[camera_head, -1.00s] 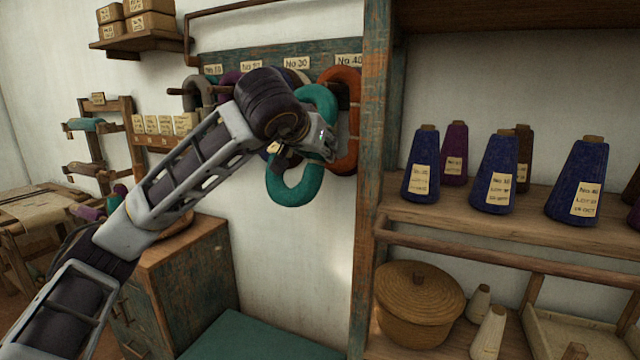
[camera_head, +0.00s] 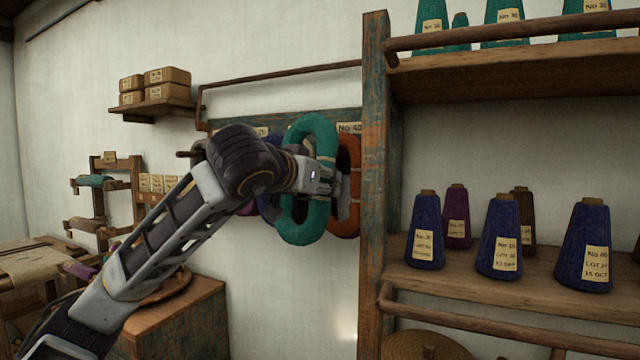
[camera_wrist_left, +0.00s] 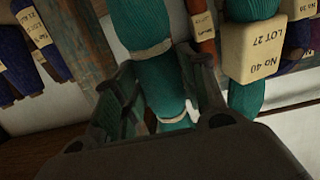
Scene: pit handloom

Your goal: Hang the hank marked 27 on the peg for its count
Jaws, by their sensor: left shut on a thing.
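The teal hank (camera_head: 325,140) hangs upright from my left gripper (camera_head: 328,183), in front of the peg board (camera_head: 226,121). My left gripper is shut on its side; in the left wrist view, teal strands with pale ties pass between the fingers (camera_wrist_left: 163,85). A tag (camera_wrist_left: 256,50) there reads No 40, LOT 27. The board's No 40 label (camera_head: 349,128) shows just right of the hank's top. An orange hank (camera_head: 347,212) hangs below that label, partly behind my gripper. The No 40 peg itself is hidden. My right gripper is not in view.
A shelf unit's upright post (camera_head: 374,190) stands close right of the hanks. Blue cones (camera_head: 500,236) stand on its shelf. More hanks hang behind my wrist, mostly hidden. A wooden cabinet (camera_head: 195,305) is below left. The wall below the hanks is clear.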

